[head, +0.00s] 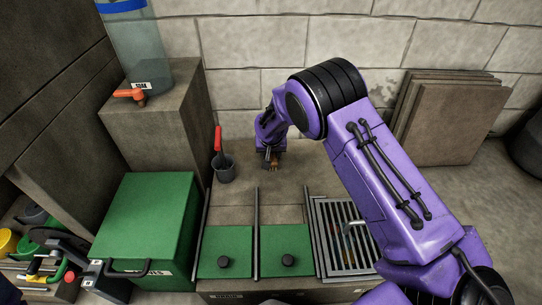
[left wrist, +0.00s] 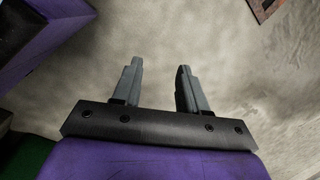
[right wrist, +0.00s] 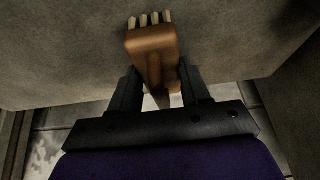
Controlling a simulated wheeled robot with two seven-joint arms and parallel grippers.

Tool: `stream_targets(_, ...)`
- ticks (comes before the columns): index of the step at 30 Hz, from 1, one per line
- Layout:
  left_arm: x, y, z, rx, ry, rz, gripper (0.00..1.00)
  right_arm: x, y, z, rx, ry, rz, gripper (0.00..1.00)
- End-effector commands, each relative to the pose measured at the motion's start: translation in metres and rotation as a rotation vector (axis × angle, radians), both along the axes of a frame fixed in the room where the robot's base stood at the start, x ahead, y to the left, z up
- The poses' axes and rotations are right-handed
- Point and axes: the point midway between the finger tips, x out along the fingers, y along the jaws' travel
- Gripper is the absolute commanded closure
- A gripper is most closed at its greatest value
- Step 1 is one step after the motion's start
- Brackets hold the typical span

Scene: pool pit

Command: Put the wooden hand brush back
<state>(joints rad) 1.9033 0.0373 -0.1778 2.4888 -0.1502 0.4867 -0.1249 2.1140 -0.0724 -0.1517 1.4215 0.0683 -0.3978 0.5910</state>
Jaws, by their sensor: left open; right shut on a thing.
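My right gripper (right wrist: 158,72) is shut on the wooden hand brush (right wrist: 152,42). Its brown wooden body is between the fingers, and its pale bristles point away from my palm. In the head view, my right gripper (head: 270,154) is low over the stone bench, right of the small grey pot, with a bit of the brush (head: 273,166) showing beneath it. I cannot tell whether the brush touches the stone. My left gripper (left wrist: 158,68) is open and empty in the left wrist view, over a bare grey surface.
The grey pot (head: 224,170) holds a red-handled tool. Two green lids (head: 226,248) with black knobs and a metal grate (head: 347,240) lie at the front. A green box (head: 145,220) stands left, below a clear water container (head: 140,50). Boards (head: 445,120) lean behind my right arm.

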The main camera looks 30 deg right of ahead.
Motion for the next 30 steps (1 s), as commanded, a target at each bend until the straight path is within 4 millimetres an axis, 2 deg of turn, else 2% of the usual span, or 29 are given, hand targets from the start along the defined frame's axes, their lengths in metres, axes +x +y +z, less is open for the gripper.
stream_targets(7,-0.001,-0.001,0.003,-0.002,0.004,0.002,0.57,0.0,0.0,-0.001,0.0,0.0,0.0,0.78)
stream_targets(8,-0.001,-0.001,0.002,-0.002,0.004,0.002,0.57,0.0,0.0,-0.001,0.0,0.0,0.0,0.47)
stream_targets(9,-0.001,-0.001,0.002,-0.002,0.004,0.002,0.57,0.0,0.0,-0.001,0.0,0.0,0.0,0.34)
stream_targets(10,-0.001,-0.001,0.002,-0.002,0.004,0.002,0.57,0.0,0.0,-0.001,0.0,0.0,0.0,0.28)
stream_targets(20,0.0,-0.001,0.001,-0.001,0.001,0.002,0.57,0.0,0.0,0.003,0.0,-0.001,0.0,0.28)
stream_targets(27,-0.021,-0.021,0.038,-0.059,0.115,0.028,0.57,-0.012,0.007,0.043,0.0,-0.001,0.0,0.28)
stream_targets(30,-0.005,-0.024,0.039,-0.026,-0.007,0.105,0.57,-0.02,0.01,0.064,-0.001,-0.001,0.001,0.28)
